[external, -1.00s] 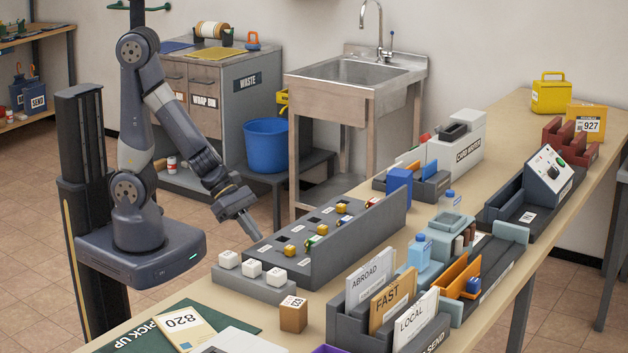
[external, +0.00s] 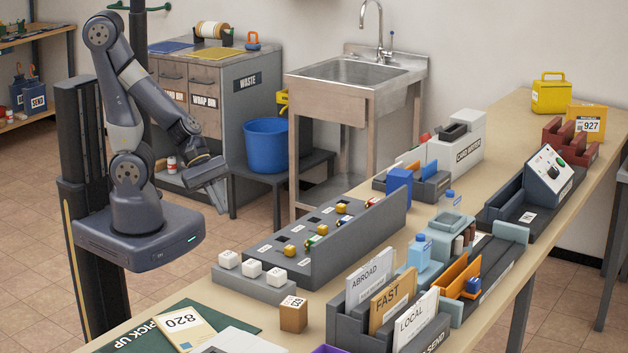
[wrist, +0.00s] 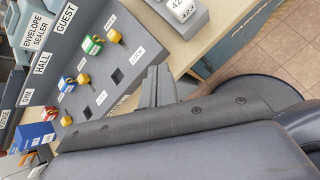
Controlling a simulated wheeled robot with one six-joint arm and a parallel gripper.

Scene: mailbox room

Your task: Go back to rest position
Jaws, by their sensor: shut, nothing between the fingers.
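My gripper (external: 219,195) is shut and empty in the external view. It hangs in the air to the left of the long bench, with its fingers pointing down. My arm is folded back above its base, with the elbow raised high. In the wrist view, the shut fingers (wrist: 158,88) show in front of a grey key panel (wrist: 105,85). That panel also stands on the bench in the external view (external: 322,259), to the right of my gripper and apart from it.
Three white blocks (external: 252,268) sit at the panel's left end. A green pick-up mat (external: 238,321) lies on the near bench. A blue bucket (external: 266,146) stands on a low dark shelf behind my gripper. A sink (external: 352,72) is farther back. Open floor lies left of my base.

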